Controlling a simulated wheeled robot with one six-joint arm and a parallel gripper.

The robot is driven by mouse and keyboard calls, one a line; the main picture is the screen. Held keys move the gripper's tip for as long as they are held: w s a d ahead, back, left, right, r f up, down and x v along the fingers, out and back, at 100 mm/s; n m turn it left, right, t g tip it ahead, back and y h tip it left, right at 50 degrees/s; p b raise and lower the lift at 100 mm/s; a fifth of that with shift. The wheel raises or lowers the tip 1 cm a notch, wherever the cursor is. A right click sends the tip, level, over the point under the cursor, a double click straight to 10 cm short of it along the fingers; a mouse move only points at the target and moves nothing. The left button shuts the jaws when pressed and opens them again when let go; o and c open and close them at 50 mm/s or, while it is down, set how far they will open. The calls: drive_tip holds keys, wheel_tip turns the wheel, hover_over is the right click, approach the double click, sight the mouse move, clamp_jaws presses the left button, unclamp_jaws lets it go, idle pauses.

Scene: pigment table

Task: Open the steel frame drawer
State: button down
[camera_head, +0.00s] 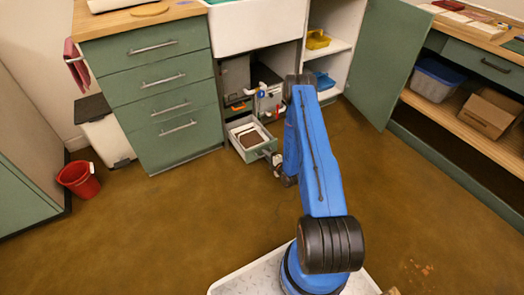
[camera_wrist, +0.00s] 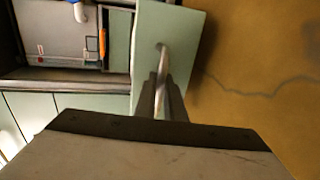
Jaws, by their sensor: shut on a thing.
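The steel frame drawer (camera_head: 243,126) stands out from the low cabinet opening beneath the white sink, with a brown, white-edged thing inside it. Its green front panel (camera_wrist: 183,22) fills the top middle of the wrist view. The metal handle (camera_wrist: 164,58) is on that front. My gripper (camera_wrist: 162,84) is shut on the handle, its two fingers close together around it. In the head view my gripper (camera_head: 275,163) is at the drawer's front, partly hidden by my blue arm.
A green drawer unit (camera_head: 165,100) stands left of the opening. An open green door (camera_head: 390,60) stands to the right. A red bucket (camera_head: 79,179) is on the floor at left. The brown floor in front of the drawer is largely clear.

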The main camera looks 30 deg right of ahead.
drive_tip(key=shift+f+v, duration=0.15)
drive_tip(key=shift+v, duration=0.55)
drive_tip(key=shift+f+v, duration=0.15)
drive_tip(key=shift+v, duration=0.55)
drive_tip(key=c, duration=2.1)
unclamp_jaws()
drive_tip(key=shift+s, duration=0.15)
drive_tip(key=v, duration=1.7)
drive_tip(key=shift+r, duration=0.1)
